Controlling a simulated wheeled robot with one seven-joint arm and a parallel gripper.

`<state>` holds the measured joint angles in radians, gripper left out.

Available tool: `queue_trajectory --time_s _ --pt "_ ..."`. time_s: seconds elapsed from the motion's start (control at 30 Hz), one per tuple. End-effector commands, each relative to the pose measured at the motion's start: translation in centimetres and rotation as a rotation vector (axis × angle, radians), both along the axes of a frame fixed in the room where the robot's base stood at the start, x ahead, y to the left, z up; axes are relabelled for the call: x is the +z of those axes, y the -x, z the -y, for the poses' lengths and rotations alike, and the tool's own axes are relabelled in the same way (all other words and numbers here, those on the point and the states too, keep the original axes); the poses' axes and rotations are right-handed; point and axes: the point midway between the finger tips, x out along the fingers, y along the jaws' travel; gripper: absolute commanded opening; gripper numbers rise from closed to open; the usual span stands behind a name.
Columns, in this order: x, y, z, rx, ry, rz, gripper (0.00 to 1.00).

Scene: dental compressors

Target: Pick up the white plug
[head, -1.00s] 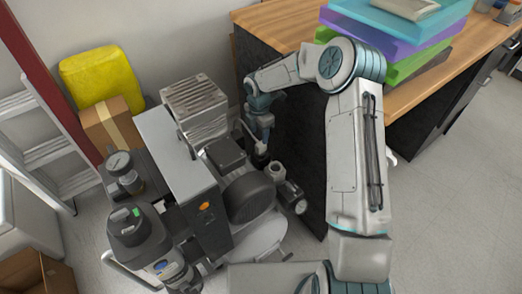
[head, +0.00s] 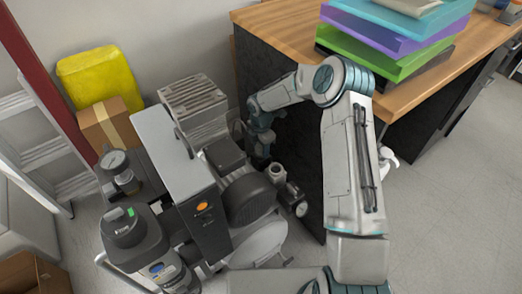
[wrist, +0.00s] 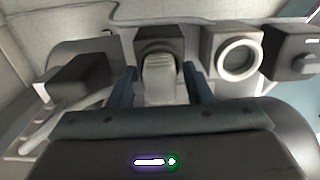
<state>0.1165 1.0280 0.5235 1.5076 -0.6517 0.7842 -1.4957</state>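The white plug (wrist: 160,78) is a pale, rounded piece near the middle of the wrist view. Its far end meets a dark square block (wrist: 158,42). My gripper (wrist: 160,88) is open, with one blue finger on each side of the plug and a narrow gap showing on both sides. In the head view my gripper (head: 262,150) points down between the compressor and the dark side of the desk. The plug cannot be made out in the head view.
In the wrist view, a grey block with a white ring (wrist: 239,56) and a dark block (wrist: 290,50) sit to the right, and another dark block (wrist: 78,80) to the left. The compressor (head: 205,205) and desk (head: 290,125) leave little room around my arm.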

Motion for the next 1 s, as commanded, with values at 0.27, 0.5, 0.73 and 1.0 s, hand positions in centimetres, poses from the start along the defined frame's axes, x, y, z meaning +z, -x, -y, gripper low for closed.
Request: queue_trajectory --time_s 0.27,0.5,0.73,1.0 --pt "0.0 0.0 0.0 0.0 0.0 0.0 0.04" --pt "0.4 0.0 0.0 -0.001 0.0 0.0 0.04" --pt "2.8 -0.1 0.0 -0.001 0.0 0.002 0.04" --pt "9.6 -0.1 0.0 -0.001 -0.001 0.004 0.04"
